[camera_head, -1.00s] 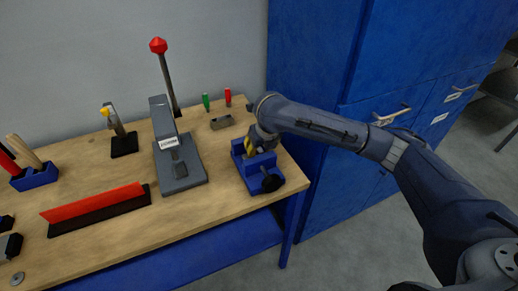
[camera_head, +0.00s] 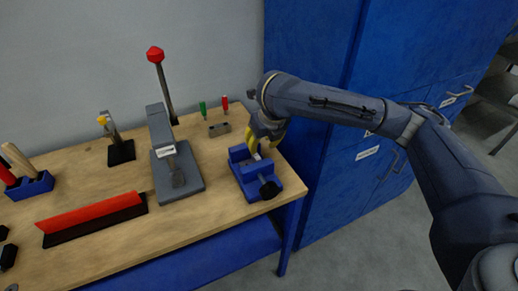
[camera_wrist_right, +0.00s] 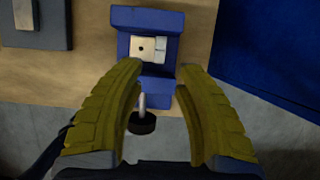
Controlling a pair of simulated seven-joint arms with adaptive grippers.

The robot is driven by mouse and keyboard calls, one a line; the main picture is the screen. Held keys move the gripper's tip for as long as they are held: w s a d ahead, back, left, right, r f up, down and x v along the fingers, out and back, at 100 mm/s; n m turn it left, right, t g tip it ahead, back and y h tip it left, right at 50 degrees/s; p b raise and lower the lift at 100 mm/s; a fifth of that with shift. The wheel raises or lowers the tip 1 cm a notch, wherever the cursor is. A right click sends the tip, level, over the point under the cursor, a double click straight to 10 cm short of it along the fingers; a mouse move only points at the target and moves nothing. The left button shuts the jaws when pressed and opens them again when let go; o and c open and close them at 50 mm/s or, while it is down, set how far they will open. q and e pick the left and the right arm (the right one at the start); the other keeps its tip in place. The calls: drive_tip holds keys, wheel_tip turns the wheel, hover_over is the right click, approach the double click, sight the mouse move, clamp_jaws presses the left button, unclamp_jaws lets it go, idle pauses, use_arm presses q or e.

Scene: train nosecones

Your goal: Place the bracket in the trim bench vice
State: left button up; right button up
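The blue trim bench vice (camera_head: 255,178) stands at the right end of the bench, with a black knob at its front. It also shows in the right wrist view (camera_wrist_right: 130,18). A small pale metal bracket (camera_wrist_right: 148,49) with a dark hole sits between the vice jaws. In the head view my gripper partly hides it. My right gripper (camera_wrist_right: 159,70) has two yellow fingers spread apart with nothing between them. It is above the vice, pointing down, clear of the bracket. My left gripper is out of view.
A grey press (camera_head: 178,178) with a red-knobbed lever stands left of the vice. A small grey block (camera_head: 219,130) and green and red-handled tools (camera_head: 225,103) are behind. A red-topped strip (camera_head: 92,217) lies further left. A blue cabinet (camera_head: 315,60) stands close on the right.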

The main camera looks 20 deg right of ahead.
drive_tip(key=shift+v, duration=1.3)
